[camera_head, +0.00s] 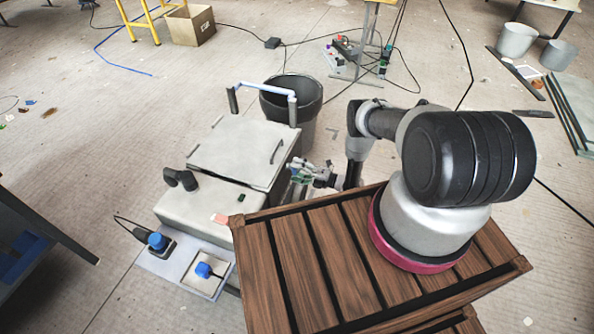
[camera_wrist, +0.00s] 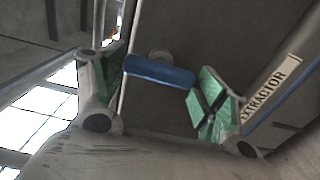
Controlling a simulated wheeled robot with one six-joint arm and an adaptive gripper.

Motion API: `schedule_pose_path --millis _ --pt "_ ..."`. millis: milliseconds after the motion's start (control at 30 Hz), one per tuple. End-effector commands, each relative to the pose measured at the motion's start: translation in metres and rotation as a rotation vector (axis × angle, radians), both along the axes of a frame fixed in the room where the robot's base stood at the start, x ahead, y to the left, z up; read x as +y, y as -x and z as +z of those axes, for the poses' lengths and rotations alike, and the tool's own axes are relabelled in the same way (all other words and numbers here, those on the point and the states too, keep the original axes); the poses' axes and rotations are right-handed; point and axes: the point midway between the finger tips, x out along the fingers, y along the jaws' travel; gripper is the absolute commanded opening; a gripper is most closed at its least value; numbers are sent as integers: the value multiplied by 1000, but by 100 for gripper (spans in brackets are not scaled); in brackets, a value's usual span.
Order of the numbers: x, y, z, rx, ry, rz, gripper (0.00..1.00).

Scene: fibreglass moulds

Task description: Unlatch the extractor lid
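The extractor (camera_head: 185,205) is a grey box left of my wooden-topped base, with its flat lid (camera_head: 235,150) lying on top, apparently closed. My gripper (camera_head: 301,172) is beside the extractor's right side. In the wrist view my gripper (camera_wrist: 160,82) is open, its two green-padded fingers spread. A blue bar (camera_wrist: 160,72), which looks like the latch handle, lies across the gap between the fingers. I cannot tell whether either finger touches it. An "EXTRACTOR" label (camera_wrist: 270,88) shows on the right. The latch is hidden in the head view.
A dark bin (camera_head: 292,95) stands close behind the extractor. A white-blue bar (camera_head: 265,89) rises on posts at the lid's back. A panel with blue knobs (camera_head: 205,272) sits in front. Cables cross the floor behind; open floor lies left.

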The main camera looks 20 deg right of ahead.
Motion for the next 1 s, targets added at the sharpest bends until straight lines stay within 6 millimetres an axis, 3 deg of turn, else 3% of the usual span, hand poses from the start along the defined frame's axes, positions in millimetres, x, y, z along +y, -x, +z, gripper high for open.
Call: schedule_pose_path --millis 467,1000 --pt "-4 1 1 -1 -2 -3 89" --pt "-87 60 1 -1 0 -5 89"
